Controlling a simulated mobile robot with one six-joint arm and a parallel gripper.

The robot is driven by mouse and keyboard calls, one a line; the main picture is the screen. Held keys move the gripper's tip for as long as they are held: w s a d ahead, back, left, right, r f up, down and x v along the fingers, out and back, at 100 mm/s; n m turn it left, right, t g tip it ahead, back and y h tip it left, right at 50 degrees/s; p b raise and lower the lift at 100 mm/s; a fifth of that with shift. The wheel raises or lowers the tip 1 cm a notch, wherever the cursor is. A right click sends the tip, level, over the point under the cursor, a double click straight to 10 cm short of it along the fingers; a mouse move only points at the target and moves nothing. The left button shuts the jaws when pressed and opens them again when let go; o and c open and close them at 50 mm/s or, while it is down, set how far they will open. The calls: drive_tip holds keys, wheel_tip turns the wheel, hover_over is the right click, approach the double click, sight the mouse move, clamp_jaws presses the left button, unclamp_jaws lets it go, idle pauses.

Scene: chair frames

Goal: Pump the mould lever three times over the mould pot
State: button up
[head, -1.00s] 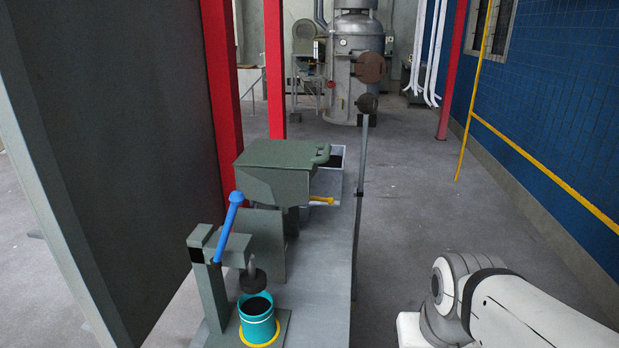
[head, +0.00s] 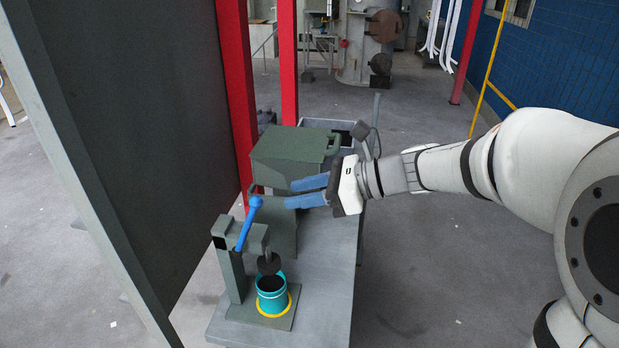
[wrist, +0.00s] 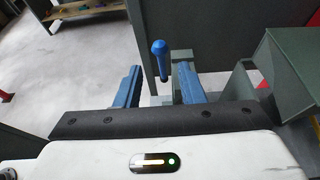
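The mould lever (head: 246,226) is a blue bar with a round knob, rising at a tilt from a grey-green press on the bench. It also shows in the wrist view (wrist: 160,62), between my two fingers in the picture. The teal mould pot (head: 271,299) stands in a yellow ring on the press base, under a dark round plunger (head: 269,264). My gripper (head: 306,192) has two blue fingers spread apart with nothing between them. It is to the right of the lever's knob and apart from it. The pot is not seen in the wrist view.
A green lidded box (head: 290,150) stands on the bench behind the press, close to my gripper. A dark panel (head: 100,130) and red posts (head: 237,90) stand to the left. The grey bench top (head: 330,270) is clear right of the pot.

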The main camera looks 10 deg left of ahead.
sight(262, 201)
drive_tip(key=b+x, duration=0.3)
drive_tip(key=x, duration=0.5)
drive_tip(key=shift+f, duration=0.2)
drive_tip(key=shift+r, duration=0.15)
drive_tip(key=shift+c, duration=0.6)
drive_tip(key=shift+d, duration=0.15)
drive_tip(key=c, duration=0.4)
drive_tip(key=shift+s+d+f+b, duration=0.1)
drive_tip(key=shift+d+f+b, duration=0.25)
drive_tip(key=shift+d+f, duration=0.4)
drive_tip(key=shift+s+d+f+b, duration=0.1)
drive_tip(key=shift+d+f+b, duration=0.3)
drive_tip(key=shift+d, duration=0.6)
drive_tip(key=shift+d+f+b, duration=0.35)
drive_tip(key=shift+d+f, duration=0.25)
drive_tip(key=shift+d, duration=0.3)
drive_tip(key=shift+f, duration=0.1)
